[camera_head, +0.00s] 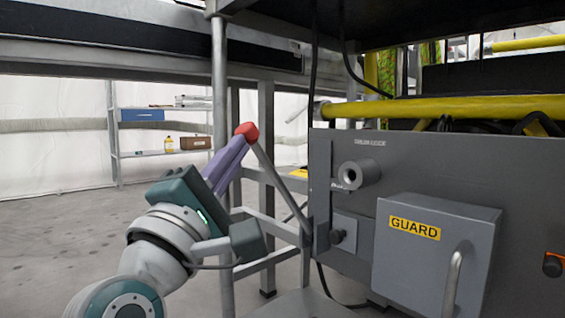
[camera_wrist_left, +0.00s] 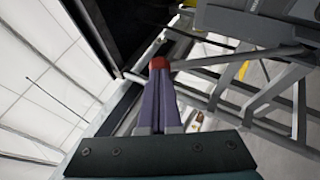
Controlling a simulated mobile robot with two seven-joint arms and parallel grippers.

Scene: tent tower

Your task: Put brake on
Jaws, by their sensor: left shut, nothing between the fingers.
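A grey lever rod (camera_head: 275,180) slants up and left from a pivot on the grey machine panel (camera_head: 345,200) and ends in a red knob (camera_head: 246,131). I take this to be the brake lever, though I read no brake label. My left gripper (camera_head: 239,143) has its purple fingers shut and empty, with the tips right at the knob. In the left wrist view the red knob (camera_wrist_left: 158,63) shows just beyond the fingertips (camera_wrist_left: 159,76), and the rod (camera_wrist_left: 240,56) runs off to the right. Whether they touch is hard to tell. My right gripper is not in view.
A grey box marked GUARD (camera_head: 430,250) with a handle stands out from the panel. A yellow pipe (camera_head: 440,107) runs above it. A metal post (camera_head: 219,90) and frame legs (camera_head: 266,190) stand near the lever. Shelves (camera_head: 160,135) stand far back; open floor lies left.

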